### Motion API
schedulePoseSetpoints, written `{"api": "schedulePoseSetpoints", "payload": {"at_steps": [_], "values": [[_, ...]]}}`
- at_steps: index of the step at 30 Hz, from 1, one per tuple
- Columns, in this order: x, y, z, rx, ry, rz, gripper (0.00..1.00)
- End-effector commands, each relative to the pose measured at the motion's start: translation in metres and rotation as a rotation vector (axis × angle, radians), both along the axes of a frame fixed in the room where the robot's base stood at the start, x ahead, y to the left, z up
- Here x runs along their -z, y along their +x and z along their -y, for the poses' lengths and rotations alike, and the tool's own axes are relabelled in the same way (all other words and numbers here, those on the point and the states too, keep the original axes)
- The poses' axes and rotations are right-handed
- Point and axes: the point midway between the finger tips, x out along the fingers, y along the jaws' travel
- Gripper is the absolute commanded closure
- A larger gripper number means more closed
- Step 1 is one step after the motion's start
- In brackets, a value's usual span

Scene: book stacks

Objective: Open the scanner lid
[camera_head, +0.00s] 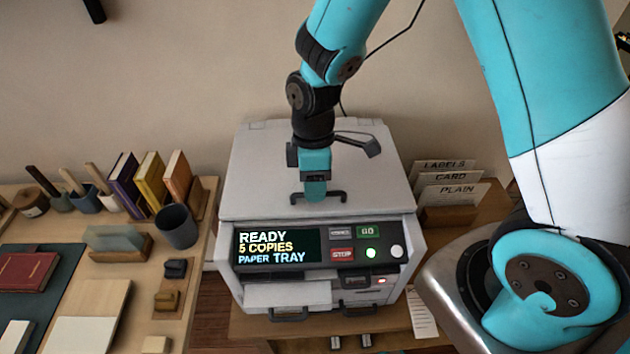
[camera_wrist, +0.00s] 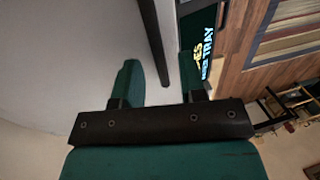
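The scanner lid (camera_head: 262,165) is the pale grey top of the copier and lies flat and closed in the head view. A dark bar handle (camera_head: 337,197) is fixed near its front edge. My gripper (camera_head: 316,192) points down at the middle of this handle and hides part of it. In the wrist view, the two green fingers stand apart. The dark handle bar (camera_wrist: 152,40) shows between them, with a gap on each side. Whether the fingertips reach fully around the bar is unclear.
A desk (camera_head: 190,335) with books and cups stands at the left. Card dividers (camera_head: 446,190) stand at the right. The wall (camera_head: 180,80) rises behind.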

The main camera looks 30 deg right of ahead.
Motion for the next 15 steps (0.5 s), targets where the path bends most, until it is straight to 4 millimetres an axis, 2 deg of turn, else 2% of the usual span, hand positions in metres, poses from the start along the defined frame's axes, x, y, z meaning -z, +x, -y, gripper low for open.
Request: {"api": "schedulePoseSetpoints", "payload": {"at_steps": [11,15], "values": [[0.0061,-0.0012,-0.0004,0.0,0.0,0.0,0.62],[0.006,-0.0011,-0.0004,0.0,0.0,0.0,0.94]]}}
